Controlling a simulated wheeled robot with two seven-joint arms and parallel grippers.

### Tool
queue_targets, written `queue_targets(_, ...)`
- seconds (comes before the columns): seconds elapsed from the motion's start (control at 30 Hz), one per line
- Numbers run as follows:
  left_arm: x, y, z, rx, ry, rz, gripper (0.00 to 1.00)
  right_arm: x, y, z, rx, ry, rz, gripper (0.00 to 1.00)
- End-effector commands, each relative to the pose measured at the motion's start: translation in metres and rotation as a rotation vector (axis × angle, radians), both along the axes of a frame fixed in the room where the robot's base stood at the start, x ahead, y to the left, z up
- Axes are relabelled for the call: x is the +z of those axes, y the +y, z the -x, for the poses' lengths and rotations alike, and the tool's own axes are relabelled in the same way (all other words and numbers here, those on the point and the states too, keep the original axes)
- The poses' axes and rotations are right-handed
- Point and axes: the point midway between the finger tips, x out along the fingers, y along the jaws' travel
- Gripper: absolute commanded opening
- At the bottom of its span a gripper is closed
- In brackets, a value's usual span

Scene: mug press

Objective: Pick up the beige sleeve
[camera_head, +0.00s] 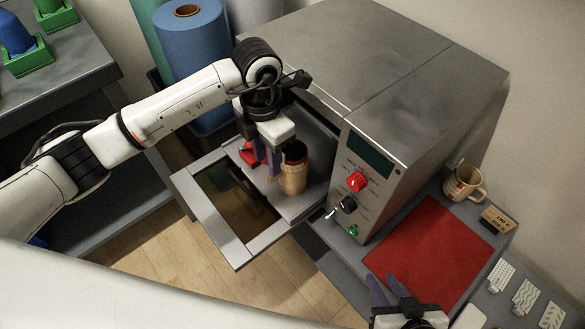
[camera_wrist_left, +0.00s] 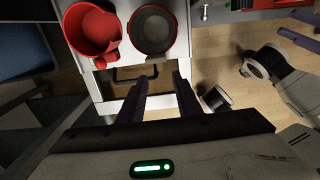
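The beige sleeve (camera_head: 292,179) stands upright on the pulled-out tray (camera_head: 312,207) of the grey press, with a red rim at its top. In the left wrist view a red-rimmed round opening (camera_wrist_left: 153,30) with a grey inside shows at the top centre. A red mug (camera_wrist_left: 93,31) stands beside it; in the head view it is partly hidden behind my left gripper. My left gripper (camera_head: 265,164) is open and empty, pointing down just left of the sleeve, apart from it as far as I can tell. My right gripper (camera_head: 391,286) is open and empty near the red mat.
The grey press (camera_head: 400,75) with knobs stands right of the tray. A red mat (camera_head: 430,245), a beige mug (camera_head: 463,184) and a small sign (camera_head: 497,219) lie to its right. Blue and green rolls (camera_head: 192,50) stand behind the tray. A grey shelf is at left.

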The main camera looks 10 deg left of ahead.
Motion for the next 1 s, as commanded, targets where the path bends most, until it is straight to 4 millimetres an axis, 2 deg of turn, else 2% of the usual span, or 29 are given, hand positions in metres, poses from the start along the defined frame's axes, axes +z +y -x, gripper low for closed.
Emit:
queue_targets(0.2,-0.034,-0.001,0.002,-0.001,0.006,0.003,0.31,-0.004,0.0,0.002,0.001,0.004,-0.001,0.28)
queue_targets(0.37,-0.05,-0.002,0.0,0.0,0.004,0.005,0.31,-0.006,0.0,0.004,0.001,0.007,0.0,0.28)
queue_targets(0.63,-0.089,-0.003,-0.004,0.0,0.005,0.006,0.31,-0.009,0.0,0.003,0.001,0.007,-0.002,0.28)
queue_targets(0.77,-0.097,-0.003,-0.005,-0.002,0.002,0.006,0.31,-0.009,0.0,0.003,0.001,0.005,-0.003,0.28)
queue_targets(0.97,-0.097,-0.003,-0.005,-0.003,0.001,0.007,0.31,-0.008,0.0,0.002,0.001,0.004,-0.003,0.28)
queue_targets(1.0,-0.097,-0.003,-0.005,-0.003,0.001,0.007,0.28,-0.008,0.0,0.002,0.001,0.003,-0.003,0.28)
